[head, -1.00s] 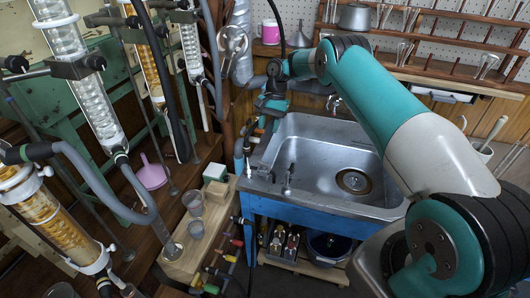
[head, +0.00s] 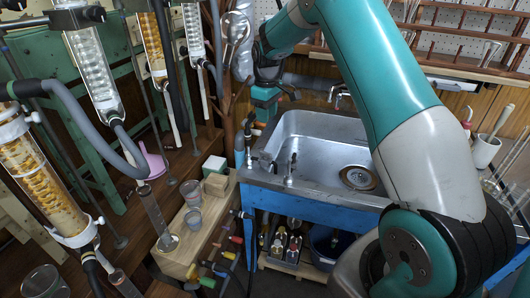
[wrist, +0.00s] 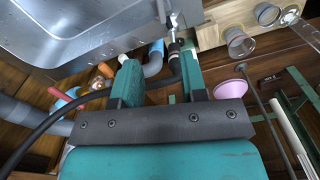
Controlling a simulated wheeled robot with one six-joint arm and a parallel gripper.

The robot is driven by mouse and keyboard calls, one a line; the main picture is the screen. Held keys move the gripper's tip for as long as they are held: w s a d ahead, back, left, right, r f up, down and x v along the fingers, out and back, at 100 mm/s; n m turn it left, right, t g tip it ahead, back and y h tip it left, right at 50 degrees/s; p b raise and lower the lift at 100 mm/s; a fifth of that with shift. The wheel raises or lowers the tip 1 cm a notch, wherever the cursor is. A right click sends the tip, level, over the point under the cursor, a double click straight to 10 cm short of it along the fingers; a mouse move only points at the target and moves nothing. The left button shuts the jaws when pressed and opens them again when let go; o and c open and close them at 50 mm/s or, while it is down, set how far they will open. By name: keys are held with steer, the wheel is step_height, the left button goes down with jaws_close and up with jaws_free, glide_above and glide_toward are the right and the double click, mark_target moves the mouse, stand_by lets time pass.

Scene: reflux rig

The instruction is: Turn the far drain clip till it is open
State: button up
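My gripper (head: 252,128) is at the back left corner of the sink, pointing down, partly hidden by its own body. In the wrist view my gripper (wrist: 154,62) is open, with its two teal fingers apart. I cannot tell which is the far drain clip.
The steel sink (head: 318,128) stands on a blue frame (head: 320,207). Glass condensers (head: 93,70) and hoses crowd the left. A wooden board (head: 183,256) holds small beakers (head: 192,219). A black cable (wrist: 60,122) crosses the wrist view beside my gripper.

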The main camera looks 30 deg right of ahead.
mark_target(266, 152)
step_height(266, 152, down, 15)
steer(key=shift+r+p, duration=0.2)
steer(key=shift+p, duration=0.35)
jaws_close()
